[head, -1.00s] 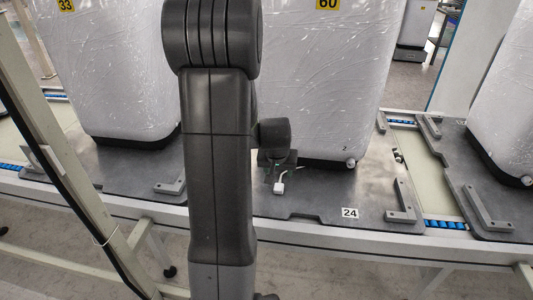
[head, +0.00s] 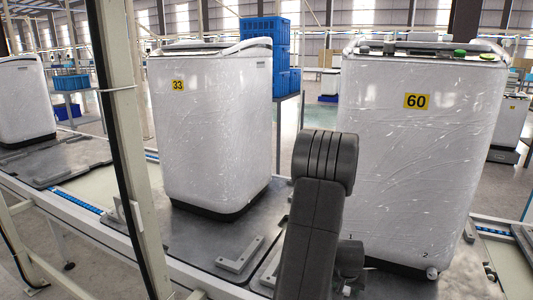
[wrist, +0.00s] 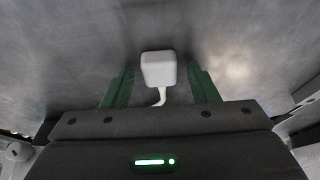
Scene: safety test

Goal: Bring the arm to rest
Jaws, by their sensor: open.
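My gripper (wrist: 160,80) shows in the wrist view with its two green fingers spread apart. A white plug-like piece (wrist: 158,69) with a short white cable shows between the fingers, with a gap on each side. Whether it lies on the grey metal surface (wrist: 75,60) behind it cannot be told. In the head view my dark grey arm (head: 315,225) rises in front of the pallet line, at the washer marked 60 (head: 415,160). My gripper is not clearly visible there, at the lower edge of the picture.
A wrapped white washer marked 33 (head: 210,130) stands on the left, on a grey pallet (head: 205,240) with metal corner brackets. A pale frame post (head: 125,150) with a black cable stands near on the left. Blue crates (head: 265,60) are stacked behind.

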